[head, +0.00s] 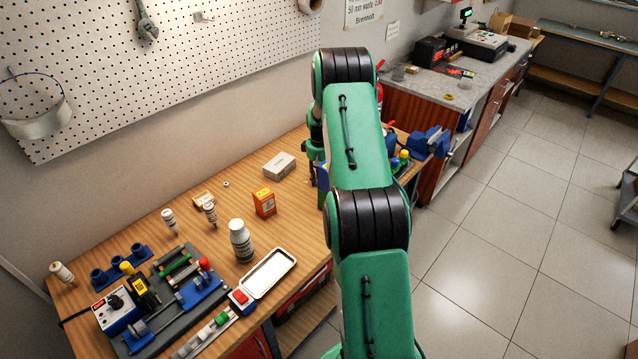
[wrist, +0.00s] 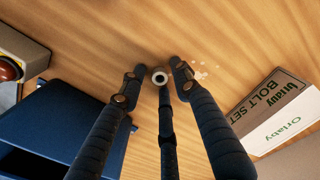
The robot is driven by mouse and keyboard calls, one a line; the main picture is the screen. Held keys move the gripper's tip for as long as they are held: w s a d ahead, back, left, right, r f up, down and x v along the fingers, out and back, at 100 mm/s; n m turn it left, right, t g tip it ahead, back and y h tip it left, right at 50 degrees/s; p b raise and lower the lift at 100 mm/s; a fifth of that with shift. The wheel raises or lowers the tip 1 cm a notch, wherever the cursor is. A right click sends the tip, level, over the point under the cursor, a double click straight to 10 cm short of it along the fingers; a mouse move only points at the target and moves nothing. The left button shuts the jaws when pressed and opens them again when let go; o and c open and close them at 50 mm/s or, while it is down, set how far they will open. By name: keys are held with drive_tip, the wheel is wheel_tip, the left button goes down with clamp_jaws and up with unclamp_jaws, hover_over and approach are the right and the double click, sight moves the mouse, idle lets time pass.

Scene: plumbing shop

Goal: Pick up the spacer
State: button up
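The spacer (wrist: 160,77) is a small grey ring with a dark hole, in the upper middle of the wrist view. My gripper (wrist: 157,74) is open, with one fingertip on each side of the spacer and a visible gap to both. A third dark finger comes up from below and ends close to the spacer; I cannot tell whether it touches. In the head view my arm hides most of the gripper, and I cannot make out the spacer there.
A bolt set box (wrist: 272,112) lies to the right and a blue bin (wrist: 62,125) to the left in the wrist view. On the bench, an orange box (head: 264,203), a white bottle (head: 240,242) and a pale tray (head: 290,256) stand left of my arm. Bare wood lies around the spacer.

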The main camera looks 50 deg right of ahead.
drive_tip(key=c, duration=0.4)
drive_tip(key=shift+c, duration=0.2)
drive_tip(key=shift+r, duration=0.15)
wheel_tip(320, 180, up, 10)
drive_tip(key=shift+p, duration=0.35)
idle(0.5)
